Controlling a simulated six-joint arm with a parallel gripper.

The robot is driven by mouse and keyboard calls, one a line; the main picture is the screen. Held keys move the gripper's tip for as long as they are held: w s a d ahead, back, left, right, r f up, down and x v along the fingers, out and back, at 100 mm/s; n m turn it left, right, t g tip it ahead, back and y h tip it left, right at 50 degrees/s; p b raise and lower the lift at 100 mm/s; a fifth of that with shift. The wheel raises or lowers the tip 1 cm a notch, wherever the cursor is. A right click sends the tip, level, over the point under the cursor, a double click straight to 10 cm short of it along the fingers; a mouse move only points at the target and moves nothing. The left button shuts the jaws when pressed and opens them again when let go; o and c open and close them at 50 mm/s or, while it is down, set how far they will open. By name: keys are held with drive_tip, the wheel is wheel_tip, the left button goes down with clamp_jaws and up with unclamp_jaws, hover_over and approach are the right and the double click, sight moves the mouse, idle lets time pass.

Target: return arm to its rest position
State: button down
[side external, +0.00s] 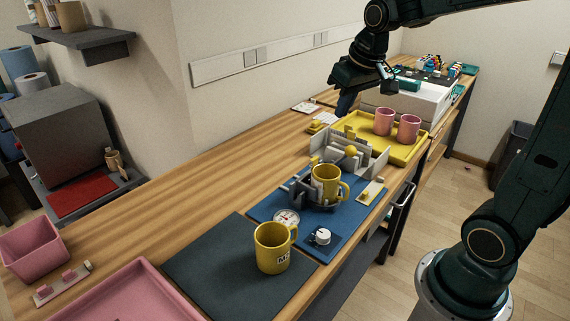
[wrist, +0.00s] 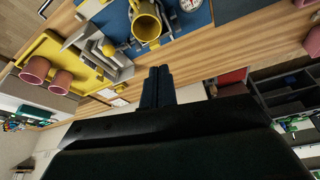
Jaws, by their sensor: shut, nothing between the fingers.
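My gripper (side external: 345,103) hangs in the air above the back of the bench, left of the yellow tray. In the wrist view its fingers (wrist: 158,73) are together and empty. A yellow mug (side external: 327,184) sits in the grey press on a blue mat (side external: 262,207), and it also shows in the wrist view (wrist: 147,26). Another yellow mug (side external: 272,247) with a printed mark stands upright on a dark mat (side external: 205,268) at the front. My gripper is apart from both mugs.
The yellow tray (side external: 412,154) holds two pink mugs (side external: 408,128). A dial gauge (side external: 286,218) and a white knob (side external: 321,237) are on the blue mat. A pink bin (side external: 32,248) and pink tray (side external: 128,292) are at front left. The bench's back left is clear.

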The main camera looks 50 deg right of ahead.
drive_tip(key=s+a+n+t, duration=0.1)
drive_tip(key=s+a, duration=0.3)
drive_tip(key=s, duration=0.4)
drive_tip(key=s+a+n+y, duration=0.1)
drive_tip(key=s+a+n, duration=0.1)
drive_tip(key=s+a, duration=0.3)
drive_tip(key=s, duration=0.3)
drive_tip(key=shift+s+a+r+t, duration=0.2)
drive_tip(key=shift+a+r+t, duration=0.1)
drive_tip(key=shift+t, duration=0.1)
